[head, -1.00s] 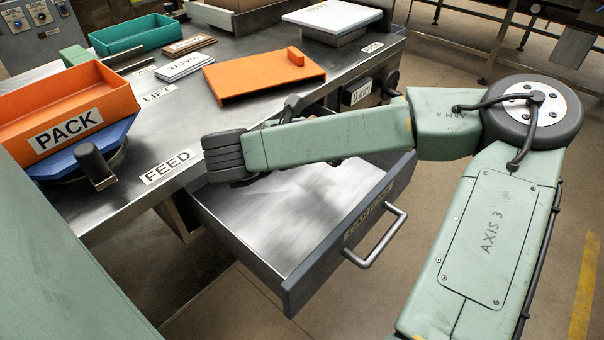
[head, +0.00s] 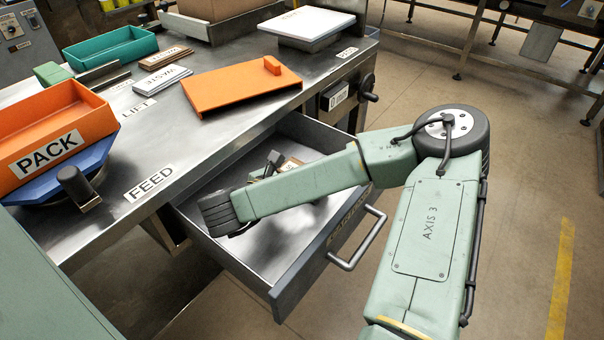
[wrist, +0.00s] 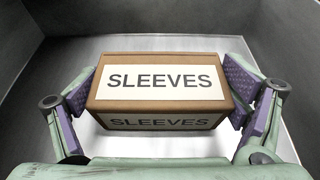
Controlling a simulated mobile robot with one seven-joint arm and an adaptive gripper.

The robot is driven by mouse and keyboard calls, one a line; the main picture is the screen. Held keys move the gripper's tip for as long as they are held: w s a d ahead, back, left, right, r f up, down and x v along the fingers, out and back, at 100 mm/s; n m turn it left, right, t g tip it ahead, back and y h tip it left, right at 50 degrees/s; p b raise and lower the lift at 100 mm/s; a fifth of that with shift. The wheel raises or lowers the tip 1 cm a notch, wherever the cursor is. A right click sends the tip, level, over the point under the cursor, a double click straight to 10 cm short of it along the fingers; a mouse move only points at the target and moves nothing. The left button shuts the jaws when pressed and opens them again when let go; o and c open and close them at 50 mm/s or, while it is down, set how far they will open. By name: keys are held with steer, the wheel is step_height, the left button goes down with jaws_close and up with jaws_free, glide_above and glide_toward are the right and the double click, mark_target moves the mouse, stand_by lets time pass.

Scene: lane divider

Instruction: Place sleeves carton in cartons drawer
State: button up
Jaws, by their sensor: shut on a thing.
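The sleeves carton (wrist: 160,90) is a brown box with white labels reading SLEEVES on its top and near side. My gripper (wrist: 163,98) is shut on it, with a purple-padded finger against each end. The cartons drawer (head: 285,293) is pulled open below the bench, with a grey front and a bar handle. In the head view the carton (head: 291,164) shows only partly behind my arm, within the drawer's opening. In the wrist view the drawer's walls (wrist: 283,40) stand around the carton. I cannot tell whether the carton touches the drawer floor.
The drawer's bare metal floor (head: 268,238) is clear towards the front. The bench edge above the drawer carries a FEED label (head: 151,184). An orange board (head: 240,88), an orange PACK bin (head: 50,125) and a teal tray (head: 112,50) are on the bench.

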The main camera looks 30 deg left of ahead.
steer(key=shift+f+b, duration=0.2)
steer(key=shift+b, duration=0.2)
steer(key=o, duration=0.9)
steer(key=shift+o, duration=0.2)
steer(key=shift+r, duration=0.15)
steer(key=shift+s+r+p, duration=0.15)
steer(key=shift+r+p, duration=0.1)
steer(key=shift+p, duration=0.35)
steer(key=b+v, duration=0.3)
steer(key=v, duration=0.8)
steer(key=shift+s, duration=0.35)
